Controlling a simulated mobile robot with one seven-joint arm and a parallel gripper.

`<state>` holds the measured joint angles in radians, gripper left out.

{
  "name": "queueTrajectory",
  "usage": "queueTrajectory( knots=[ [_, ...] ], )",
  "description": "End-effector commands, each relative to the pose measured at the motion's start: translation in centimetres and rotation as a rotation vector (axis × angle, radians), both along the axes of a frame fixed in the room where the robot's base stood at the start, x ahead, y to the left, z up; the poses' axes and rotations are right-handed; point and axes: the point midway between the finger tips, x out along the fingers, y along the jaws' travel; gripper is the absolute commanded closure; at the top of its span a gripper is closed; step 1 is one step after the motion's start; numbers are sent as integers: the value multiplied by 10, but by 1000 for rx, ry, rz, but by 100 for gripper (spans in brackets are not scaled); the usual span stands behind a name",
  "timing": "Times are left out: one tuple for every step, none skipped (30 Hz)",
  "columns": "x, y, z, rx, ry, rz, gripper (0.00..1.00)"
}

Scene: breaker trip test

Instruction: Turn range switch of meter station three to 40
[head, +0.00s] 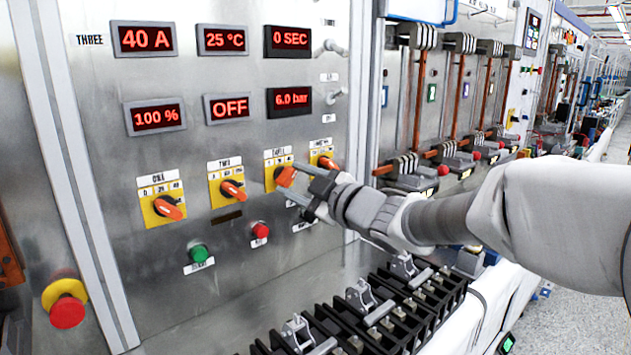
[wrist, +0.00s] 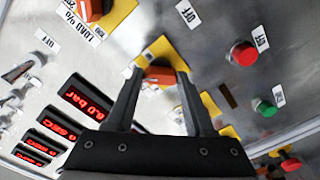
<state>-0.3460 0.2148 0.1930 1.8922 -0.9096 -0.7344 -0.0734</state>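The meter station panel (head: 180,75) marked THREE has a row of orange rotary switches on yellow plates. My gripper (head: 294,182) is at the third switch from the left (head: 285,176); its label is too small to read surely. In the wrist view, this orange handle (wrist: 159,75) lies between my two spread fingertips (wrist: 160,70). The fingers look open around it, and I cannot tell whether they touch it. The upper left display (head: 148,39) reads 40 A. The handle's pointing direction against its scale is partly hidden by the fingers.
Other switches sit close by: ONE (head: 168,208), TWO (head: 232,190) and a fourth (head: 328,163). Below are a green button (head: 199,253) and a red button (head: 261,230). A black terminal row (head: 380,320) stands under my arm. A red emergency button (head: 67,312) is at left.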

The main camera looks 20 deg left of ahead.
Motion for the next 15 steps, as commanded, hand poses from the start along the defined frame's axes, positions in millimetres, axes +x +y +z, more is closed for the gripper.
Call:
queueTrajectory(
  knots=[
    [0,0,0,-1,0,-1,37],
    [0,0,0,0,1,-1,31],
    [0,0,0,0,1,-1,24],
    [0,0,0,0,1,0,19],
    [0,0,0,0,1,0,18],
    [0,0,0,0,1,0,18],
    [0,0,0,0,1,0,18],
    [0,0,0,0,1,0,18],
    [0,0,0,0,1,0,18],
    [0,0,0,0,1,0,18],
    [0,0,0,0,1,0,18],
    [0,0,0,0,1,0,18],
    [0,-1,0,0,1,0,18],
    [-1,-2,0,1,1,-1,18],
    [-1,-4,0,0,1,-1,18]
  ],
)
